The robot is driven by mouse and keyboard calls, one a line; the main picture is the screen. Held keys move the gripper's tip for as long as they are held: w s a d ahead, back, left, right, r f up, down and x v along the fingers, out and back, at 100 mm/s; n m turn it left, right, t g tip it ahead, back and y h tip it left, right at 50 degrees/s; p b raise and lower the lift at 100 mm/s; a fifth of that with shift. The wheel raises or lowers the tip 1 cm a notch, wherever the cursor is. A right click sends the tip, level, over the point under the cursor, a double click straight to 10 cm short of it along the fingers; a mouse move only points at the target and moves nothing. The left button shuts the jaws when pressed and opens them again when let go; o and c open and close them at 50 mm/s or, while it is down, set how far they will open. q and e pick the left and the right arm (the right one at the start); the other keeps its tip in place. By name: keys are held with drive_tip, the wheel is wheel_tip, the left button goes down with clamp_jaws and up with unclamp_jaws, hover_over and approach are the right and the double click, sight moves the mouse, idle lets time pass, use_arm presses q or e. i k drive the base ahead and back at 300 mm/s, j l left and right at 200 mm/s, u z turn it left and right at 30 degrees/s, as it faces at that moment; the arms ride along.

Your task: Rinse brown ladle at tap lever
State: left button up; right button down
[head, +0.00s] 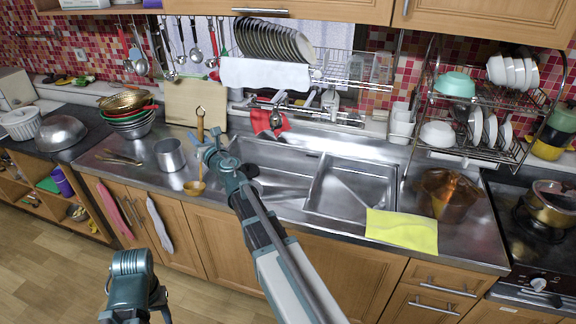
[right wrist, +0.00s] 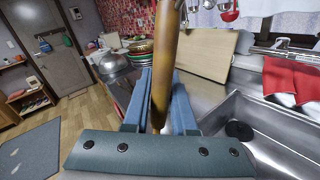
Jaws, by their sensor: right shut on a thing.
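My right gripper (head: 208,149) is shut on the brown handle of the ladle (head: 200,124). The ladle is about upright, with its small bowl (head: 195,187) hanging below near the counter's front edge, left of the sink. In the right wrist view the brown handle (right wrist: 166,60) stands between the two blue fingers (right wrist: 158,104). A grey metal piece, perhaps the tap (head: 276,118), shows in front of a red cloth behind the sink (head: 323,212); I cannot make out its lever. Part of my left arm shows at the lower left, but its gripper does not.
A metal pot (head: 169,155) stands left of the ladle. A cutting board (head: 195,106) leans behind it. A dish rack (head: 480,97) stands behind. The sink basins look empty.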

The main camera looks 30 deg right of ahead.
sight(243, 108)
drive_tip(key=z, duration=1)
drive_tip(key=i+j+z, duration=0.2)
drive_tip(key=j, duration=0.55)
drive_tip(key=k, duration=0.1)
